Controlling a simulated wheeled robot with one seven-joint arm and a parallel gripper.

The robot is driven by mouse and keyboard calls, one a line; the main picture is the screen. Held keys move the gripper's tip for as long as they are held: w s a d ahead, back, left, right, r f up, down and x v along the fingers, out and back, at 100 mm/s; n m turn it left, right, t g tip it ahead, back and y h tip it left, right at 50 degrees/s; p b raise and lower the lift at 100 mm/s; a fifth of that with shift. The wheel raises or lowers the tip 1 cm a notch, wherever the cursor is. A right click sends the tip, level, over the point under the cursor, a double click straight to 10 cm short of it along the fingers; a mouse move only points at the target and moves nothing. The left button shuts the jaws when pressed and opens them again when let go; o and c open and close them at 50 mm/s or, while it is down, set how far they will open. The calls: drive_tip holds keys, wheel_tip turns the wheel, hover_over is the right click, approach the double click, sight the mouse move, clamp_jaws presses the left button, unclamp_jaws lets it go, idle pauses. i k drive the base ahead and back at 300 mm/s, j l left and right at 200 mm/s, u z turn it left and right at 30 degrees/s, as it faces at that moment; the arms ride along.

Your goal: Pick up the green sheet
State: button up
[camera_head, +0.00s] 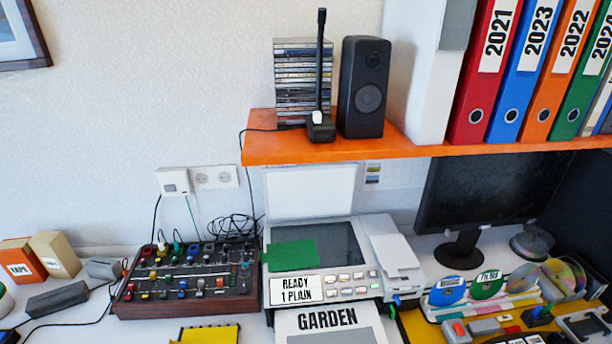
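The green sheet (291,255) lies flat at the front left of the open scanner's dark glass (336,243), partly over the light frame around it. The scanner lid (310,192) stands raised behind the glass. Nothing covers the sheet from this view. My gripper is not in view.
An orange shelf (270,149) overhangs behind the scanner, carrying a speaker (364,88), stacked disc cases and binders. A mixer (188,279) stands close on the left. A monitor (480,187) is right. A "GARDEN" page (327,321) sticks out in front.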

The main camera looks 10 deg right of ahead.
sight(297, 254)
drive_tip(key=i+j+u, duration=0.35)
drive_tip(key=i+j, duration=0.35)
drive_tip(key=j, duration=0.2)
drive_tip(key=i+j+u, duration=0.35)
drive_tip(key=i+j, duration=0.35)
drive_tip(key=i, duration=0.15)
